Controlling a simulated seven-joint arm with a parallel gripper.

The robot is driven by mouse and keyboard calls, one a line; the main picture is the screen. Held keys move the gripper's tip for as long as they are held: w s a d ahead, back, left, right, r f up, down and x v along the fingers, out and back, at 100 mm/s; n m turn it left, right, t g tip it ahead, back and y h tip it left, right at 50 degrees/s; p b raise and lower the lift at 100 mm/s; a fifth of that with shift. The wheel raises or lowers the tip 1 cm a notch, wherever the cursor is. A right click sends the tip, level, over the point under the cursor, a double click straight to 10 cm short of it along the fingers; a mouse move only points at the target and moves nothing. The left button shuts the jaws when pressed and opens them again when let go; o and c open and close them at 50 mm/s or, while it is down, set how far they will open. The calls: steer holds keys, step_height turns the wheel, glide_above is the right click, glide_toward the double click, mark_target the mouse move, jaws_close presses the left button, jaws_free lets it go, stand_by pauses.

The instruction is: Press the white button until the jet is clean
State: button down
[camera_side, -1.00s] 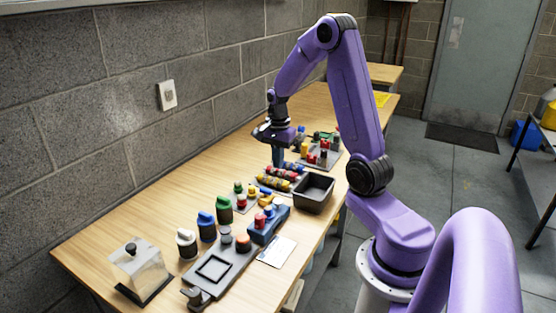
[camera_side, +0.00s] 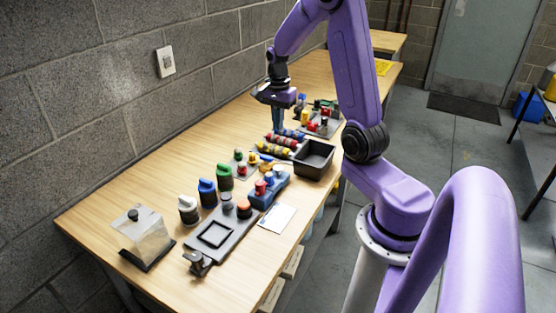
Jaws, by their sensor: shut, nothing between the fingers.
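My gripper (camera_side: 277,122) points down with its fingers shut, over the far half of the wooden table, behind and left of the black bin. Nothing shows between the fingers, and their tips are close to the colored rods (camera_side: 287,136). I cannot tell whether they touch anything. A small blue unit (camera_side: 266,194) with red and pale knobs on top sits in front of the bin. Which thing is the white button I cannot tell, and no jet can be made out.
The black bin (camera_side: 330,161) stands near the table's right edge. A grey plate with a square recess (camera_side: 230,245) and a clear box with a black knob (camera_side: 151,262) are at the near end. Blue (camera_side: 207,194) and green (camera_side: 224,178) capped pieces stand beside them. The table's left strip is clear.

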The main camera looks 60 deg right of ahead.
mark_target(278, 167)
steer(key=shift+f, duration=0.15)
step_height(278, 167, down, 14)
steer(key=shift+r, duration=0.15)
stand_by(0.4)
steer(key=shift+s+a+f, duration=0.1)
steer(key=shift+f, duration=0.85)
step_height(278, 167, up, 14)
stand_by(0.5)
steer(key=shift+r, duration=0.1)
stand_by(0.7)
